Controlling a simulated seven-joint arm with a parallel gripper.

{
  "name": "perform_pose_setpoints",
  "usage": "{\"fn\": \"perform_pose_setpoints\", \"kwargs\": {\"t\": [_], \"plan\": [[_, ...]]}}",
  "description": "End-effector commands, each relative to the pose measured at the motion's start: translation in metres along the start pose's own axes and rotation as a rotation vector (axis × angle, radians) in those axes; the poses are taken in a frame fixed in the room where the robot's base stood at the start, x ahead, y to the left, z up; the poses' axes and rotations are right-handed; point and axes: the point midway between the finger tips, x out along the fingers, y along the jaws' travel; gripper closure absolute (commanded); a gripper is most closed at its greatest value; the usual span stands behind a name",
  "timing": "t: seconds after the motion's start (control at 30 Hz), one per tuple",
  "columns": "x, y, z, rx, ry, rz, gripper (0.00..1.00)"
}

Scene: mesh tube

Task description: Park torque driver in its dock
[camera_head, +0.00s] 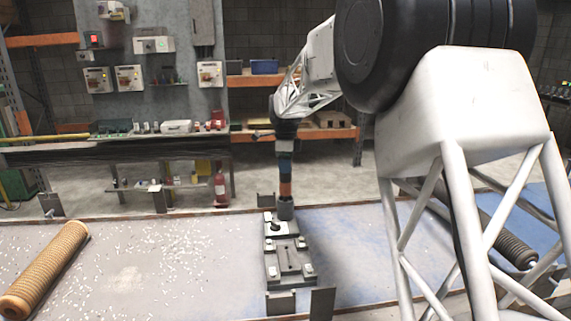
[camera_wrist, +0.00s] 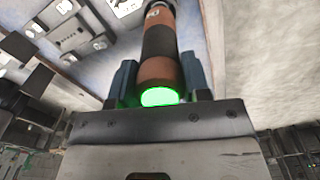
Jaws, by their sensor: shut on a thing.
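The torque driver (camera_head: 285,188) is a black and orange-brown cylinder, upright in the head view. My gripper (camera_head: 285,158) is shut on its upper part. In the wrist view the driver (camera_wrist: 163,40) lies between the two blue fingers of my gripper (camera_wrist: 161,78), its near end glowing green. The dock seems to be the grey plate fixture (camera_head: 287,263) with several light blocks, just below and in front of the driver. Its plate also shows at the upper left of the wrist view (camera_wrist: 80,32). I cannot tell whether the driver's dark lower end touches the fixture.
A brown ribbed roll (camera_head: 47,268) lies on the left of the pale table (camera_head: 125,285). A dark ribbed roll (camera_head: 490,232) lies at the right, behind a white frame. Upright metal plates (camera_head: 322,303) stand at the table's front edge. The table beside the fixture is mostly clear.

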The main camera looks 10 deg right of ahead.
Motion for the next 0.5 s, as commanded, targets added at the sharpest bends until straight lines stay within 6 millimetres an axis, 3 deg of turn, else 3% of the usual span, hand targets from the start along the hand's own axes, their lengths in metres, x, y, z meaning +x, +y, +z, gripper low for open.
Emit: {"fn": "perform_pose_setpoints", "kwargs": {"t": [0.5], "plan": [[0.0031, -0.0001, 0.0, 0.0, 0.0, -0.001, 0.85]]}}
